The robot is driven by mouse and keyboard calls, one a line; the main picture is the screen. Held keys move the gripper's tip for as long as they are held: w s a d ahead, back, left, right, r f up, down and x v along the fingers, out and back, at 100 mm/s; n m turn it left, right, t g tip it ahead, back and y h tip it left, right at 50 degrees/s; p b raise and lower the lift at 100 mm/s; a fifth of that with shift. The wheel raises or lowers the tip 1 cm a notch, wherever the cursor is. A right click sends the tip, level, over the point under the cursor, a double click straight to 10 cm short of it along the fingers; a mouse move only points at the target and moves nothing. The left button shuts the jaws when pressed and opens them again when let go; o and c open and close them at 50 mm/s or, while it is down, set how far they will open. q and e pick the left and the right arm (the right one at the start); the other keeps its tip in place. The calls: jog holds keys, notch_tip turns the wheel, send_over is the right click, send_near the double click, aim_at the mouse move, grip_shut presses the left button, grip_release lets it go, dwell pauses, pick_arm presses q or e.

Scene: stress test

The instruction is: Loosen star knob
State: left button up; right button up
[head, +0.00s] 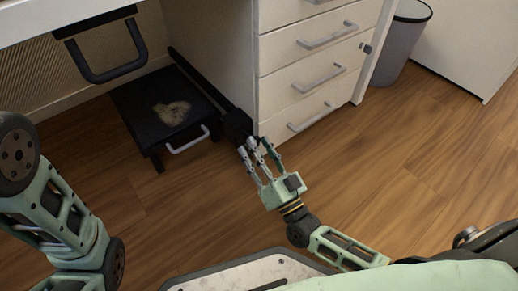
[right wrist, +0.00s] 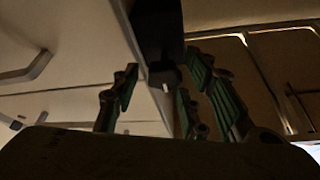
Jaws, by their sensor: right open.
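My right gripper (head: 254,147) is open at the lower front corner of the white drawer cabinet, its fingers spread close to a black block (head: 236,124). The block sits at the near end of a black bar along the cabinet's side. In the right wrist view the open fingers (right wrist: 163,90) point up around a dark block (right wrist: 158,30) with a small pale tip (right wrist: 166,87) below it. I cannot tell whether they touch it. No star shape can be made out; the block is too dark and partly behind the fingers. My left arm shows at left, its gripper out of view.
A low black platform (head: 135,98) with a beige patch and a grey handle (head: 187,141) stands left of the cabinet (head: 330,50). A black U-shaped handle (head: 108,75) hangs under the desk. A grey bin (head: 398,50) stands at the back right. The wooden floor right of the gripper is clear.

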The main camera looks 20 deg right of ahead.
jog(key=shift+c, duration=0.5)
grip_shut()
